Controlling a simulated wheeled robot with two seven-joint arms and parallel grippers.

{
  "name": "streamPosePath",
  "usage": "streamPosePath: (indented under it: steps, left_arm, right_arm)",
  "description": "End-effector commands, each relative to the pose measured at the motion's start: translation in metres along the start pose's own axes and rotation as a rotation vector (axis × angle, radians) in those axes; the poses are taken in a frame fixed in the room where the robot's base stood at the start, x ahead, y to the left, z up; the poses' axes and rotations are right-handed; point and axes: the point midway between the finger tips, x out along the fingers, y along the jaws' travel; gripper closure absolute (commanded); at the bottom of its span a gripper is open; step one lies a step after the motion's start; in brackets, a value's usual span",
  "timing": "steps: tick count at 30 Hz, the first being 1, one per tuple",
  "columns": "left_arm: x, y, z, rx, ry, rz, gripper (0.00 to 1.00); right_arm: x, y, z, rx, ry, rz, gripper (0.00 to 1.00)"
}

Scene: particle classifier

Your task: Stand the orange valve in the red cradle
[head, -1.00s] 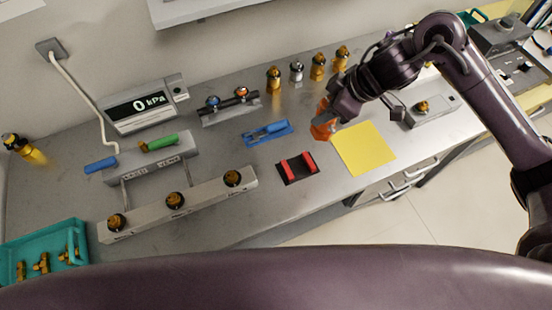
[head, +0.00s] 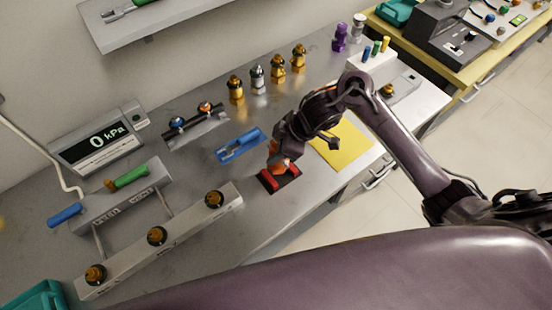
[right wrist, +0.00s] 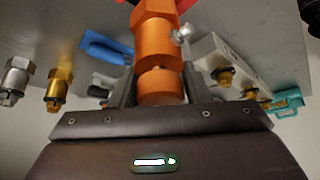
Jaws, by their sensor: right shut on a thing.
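The orange valve (head: 274,146) is in my right gripper (head: 282,158). In the right wrist view the orange valve (right wrist: 157,42) fills the space between the two fingers (right wrist: 157,92), with a small silver fitting on its side. The red cradle (head: 268,181), two red bars on a black base, lies on the bench directly below the gripper in the head view. Part of the cradle is hidden behind the gripper and valve. I cannot tell whether the valve touches it. Red also shows at the top edge of the right wrist view. My left gripper is not in view.
A blue cradle (head: 239,146) lies just left of the gripper, and a yellow mat (head: 343,146) to its right. Several brass and silver valves (head: 257,79) stand behind. A grey rail (head: 185,226) with brass fittings is at the left. The bench's front edge is close.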

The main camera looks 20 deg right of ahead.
Motion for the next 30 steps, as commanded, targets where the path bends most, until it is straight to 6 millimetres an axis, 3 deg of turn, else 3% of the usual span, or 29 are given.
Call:
streamPosePath:
  steps: [5,10,19,20,24,30]
  left_arm:
    - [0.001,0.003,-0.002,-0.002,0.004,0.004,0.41]
    - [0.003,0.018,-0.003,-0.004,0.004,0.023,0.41]
    - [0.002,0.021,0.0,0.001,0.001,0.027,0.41]
    - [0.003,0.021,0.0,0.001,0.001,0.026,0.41]
    - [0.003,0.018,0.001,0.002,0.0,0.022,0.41]
    - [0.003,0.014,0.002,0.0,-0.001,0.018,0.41]
  right_arm:
    - [0.014,0.0,0.008,0.002,0.0,0.0,1.0]
    - [0.035,0.0,0.019,0.002,0.002,0.0,1.0]
    - [0.039,0.001,0.021,-0.001,0.002,0.002,1.0]
    - [0.04,0.0,0.023,-0.001,0.0,0.0,0.53]
    - [0.039,0.0,0.022,0.0,0.0,0.001,0.37]
    - [0.039,0.0,0.022,0.0,-0.001,0.001,0.37]
